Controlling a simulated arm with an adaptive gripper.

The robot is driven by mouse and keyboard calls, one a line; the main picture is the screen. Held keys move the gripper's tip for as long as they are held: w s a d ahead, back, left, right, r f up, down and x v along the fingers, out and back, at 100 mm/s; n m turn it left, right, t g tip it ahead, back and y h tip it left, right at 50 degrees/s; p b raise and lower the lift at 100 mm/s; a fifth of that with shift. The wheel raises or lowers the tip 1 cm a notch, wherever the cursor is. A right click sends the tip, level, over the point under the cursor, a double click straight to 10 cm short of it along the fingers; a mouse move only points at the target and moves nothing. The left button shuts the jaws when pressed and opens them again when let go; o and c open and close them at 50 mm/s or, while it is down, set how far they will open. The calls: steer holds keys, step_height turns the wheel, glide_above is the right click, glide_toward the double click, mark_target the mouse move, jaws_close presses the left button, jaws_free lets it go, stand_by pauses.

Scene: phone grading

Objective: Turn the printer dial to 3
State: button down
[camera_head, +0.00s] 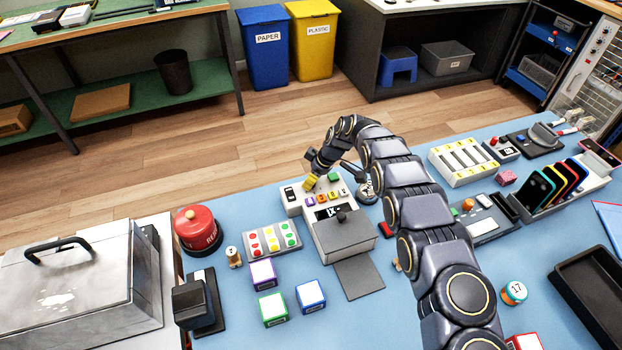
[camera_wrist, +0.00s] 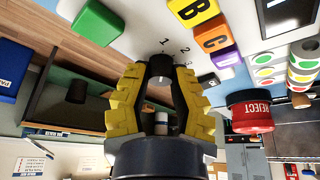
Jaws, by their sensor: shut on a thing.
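The printer (camera_head: 341,236) is a light grey and dark unit on the blue table in the head view. My gripper (camera_head: 310,183) reaches down to its far left part. In the wrist view, the yellow fingers of my gripper (camera_wrist: 160,74) are shut on the small black dial (camera_wrist: 160,65), one finger on each side. The numerals 1 and 2 show on the white panel beside the dial, with 3 partly visible close to a finger. I cannot tell for sure which number the dial points at. The dial is hidden by my gripper in the head view.
A green button (camera_wrist: 97,30) and coloured letter buttons (camera_wrist: 212,38) sit close to the dial. A red REJECT button (camera_head: 198,230) stands left of the printer, beside a sheet of coloured dots (camera_head: 271,238). My arm crosses the table on the right.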

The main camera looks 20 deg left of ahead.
steer(key=m+t, duration=0.1)
steer(key=m, duration=0.2)
steer(key=shift+s+m, duration=0.1)
steer(key=shift+m, duration=0.3)
steer(key=m+t+h, duration=0.1)
steer(key=m+t, duration=0.1)
steer(key=m, duration=0.3)
steer(key=shift+a, duration=0.1)
steer(key=m, duration=0.2)
steer(key=m+t+h, duration=0.1)
steer(key=m, duration=0.1)
steer(key=shift+f+h, duration=0.1)
steer(key=shift+h, duration=0.2)
steer(key=shift+m+h, duration=1)
steer(key=shift+m, duration=1.5)
steer(key=c, duration=0.8)
jaws_free()
